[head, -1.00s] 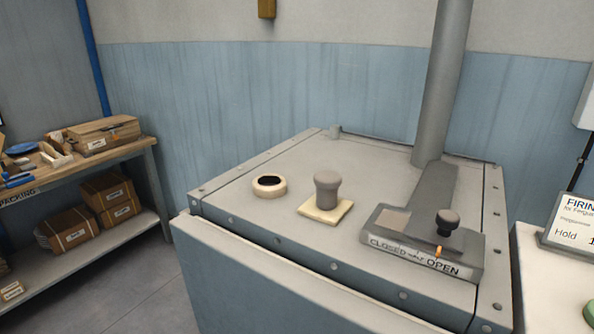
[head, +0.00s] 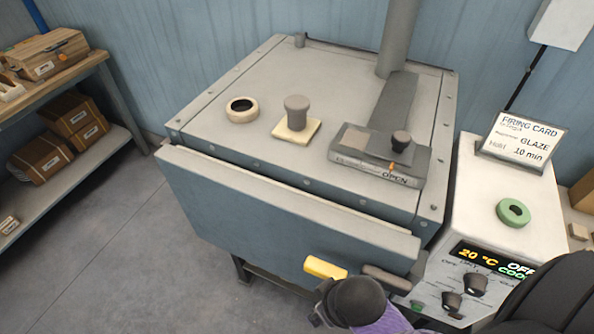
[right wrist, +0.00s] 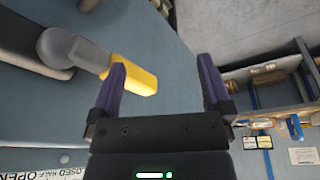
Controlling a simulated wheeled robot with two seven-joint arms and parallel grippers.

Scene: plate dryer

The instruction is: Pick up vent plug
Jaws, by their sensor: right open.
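The vent plug (head: 297,108) is a grey knob standing upright on a cream square pad (head: 297,132) on top of the dryer. A cream ring around a dark hole (head: 242,107) lies to its left. My right gripper (right wrist: 160,72) is open and empty, with purple fingers. In the right wrist view, its left finger overlaps a yellow handle grip (right wrist: 132,79); I cannot tell whether they touch. The right arm shows at the bottom of the head view, well below the plug. The left gripper is not in view.
A slider plate with a dark knob (head: 400,143) sits right of the plug, below a tall grey pipe (head: 398,40). The control box (head: 470,215) stands at the right with a firing card (head: 523,140) and a green ring (head: 513,212). The yellow grip (head: 325,268) projects from the dryer's front.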

